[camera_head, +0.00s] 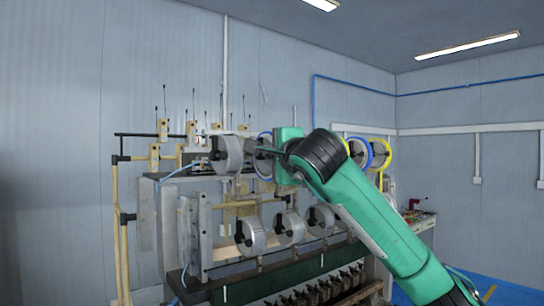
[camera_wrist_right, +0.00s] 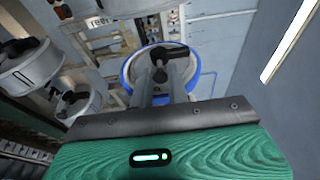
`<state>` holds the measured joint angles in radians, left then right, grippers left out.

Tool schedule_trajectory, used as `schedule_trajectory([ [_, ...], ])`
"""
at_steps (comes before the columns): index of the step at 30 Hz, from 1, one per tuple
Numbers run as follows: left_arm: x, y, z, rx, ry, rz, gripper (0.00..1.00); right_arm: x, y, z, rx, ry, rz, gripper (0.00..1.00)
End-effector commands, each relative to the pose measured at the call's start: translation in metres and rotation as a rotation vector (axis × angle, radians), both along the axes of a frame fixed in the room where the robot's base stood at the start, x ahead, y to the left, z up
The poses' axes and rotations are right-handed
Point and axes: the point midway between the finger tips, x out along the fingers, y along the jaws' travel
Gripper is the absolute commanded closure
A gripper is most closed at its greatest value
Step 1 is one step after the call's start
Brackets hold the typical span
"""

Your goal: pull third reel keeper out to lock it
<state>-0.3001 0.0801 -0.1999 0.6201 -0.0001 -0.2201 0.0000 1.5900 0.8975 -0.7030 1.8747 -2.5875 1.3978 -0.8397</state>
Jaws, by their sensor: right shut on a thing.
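My right gripper (camera_head: 268,151) comes in from the right at the upper row of reels on the coil winder. In the right wrist view its two grey fingers (camera_wrist_right: 161,78) are shut on a black reel keeper (camera_wrist_right: 163,52) in front of a blue-rimmed reel (camera_wrist_right: 128,77). The keeper's bar lies across the reel's centre, and the fingers hide part of it. In the head view a blue-rimmed reel (camera_head: 263,165) shows behind the fingers, and a grey reel (camera_head: 228,154) is left of it. My arm hides part of the row. My left gripper is not in view.
A lower row of grey reels (camera_head: 251,236) hangs below. Yellow posts (camera_head: 122,230) and upright tensioners stand at the left. Open room lies above the machine.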

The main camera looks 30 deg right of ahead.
Motion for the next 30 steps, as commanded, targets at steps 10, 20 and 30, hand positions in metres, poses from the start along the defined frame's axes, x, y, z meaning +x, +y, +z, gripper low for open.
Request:
schedule_trajectory([
  [10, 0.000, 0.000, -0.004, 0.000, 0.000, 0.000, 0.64, -0.009, -0.001, -0.001, 0.000, 0.000, -0.001, 0.94],
  [20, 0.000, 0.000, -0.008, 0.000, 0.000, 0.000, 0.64, -0.019, -0.002, -0.001, 0.000, 0.000, 0.000, 0.94],
  [30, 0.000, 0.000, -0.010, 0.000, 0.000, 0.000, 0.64, -0.024, -0.002, -0.001, 0.000, 0.001, 0.000, 0.94],
])
